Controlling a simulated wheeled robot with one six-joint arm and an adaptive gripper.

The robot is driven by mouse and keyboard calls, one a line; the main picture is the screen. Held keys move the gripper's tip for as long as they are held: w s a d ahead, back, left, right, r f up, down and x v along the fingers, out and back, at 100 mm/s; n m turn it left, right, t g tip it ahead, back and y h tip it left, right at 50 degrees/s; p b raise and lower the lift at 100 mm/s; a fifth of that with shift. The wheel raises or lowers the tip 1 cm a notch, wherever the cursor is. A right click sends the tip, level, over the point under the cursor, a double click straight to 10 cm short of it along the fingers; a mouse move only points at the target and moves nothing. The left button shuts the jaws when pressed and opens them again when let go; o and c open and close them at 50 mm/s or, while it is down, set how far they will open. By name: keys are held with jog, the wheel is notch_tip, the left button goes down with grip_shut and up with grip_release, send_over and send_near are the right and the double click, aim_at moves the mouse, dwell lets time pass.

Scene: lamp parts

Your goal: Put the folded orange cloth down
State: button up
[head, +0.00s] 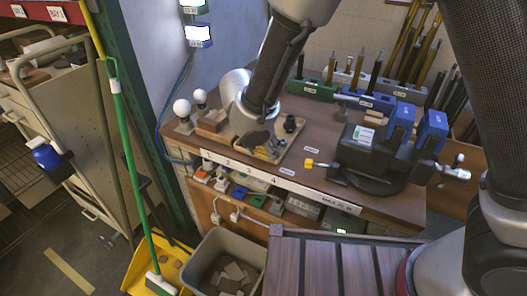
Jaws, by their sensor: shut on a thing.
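My gripper (259,147) is dark and points down over a shallow tan tray (284,146) on the brown workbench (225,146). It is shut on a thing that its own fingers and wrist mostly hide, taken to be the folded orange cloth. I cannot make out the cloth's colour or folds at this size, nor whether it touches the tray. A small dark round part (290,124) stands at the tray's far right side, next to the gripper.
Two white bulbs (181,108) and a wooden block (211,121) stand left of my gripper. A black and blue vise (375,150) stands to the right. Tool racks (312,89) line the back. A grey bin (224,262) stands below the bench front.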

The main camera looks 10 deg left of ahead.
jog(key=shift+f, duration=0.75)
jog(key=o, duration=1.1)
jog(key=v, duration=1.2)
jog(key=shift+w+d+r, duration=0.1)
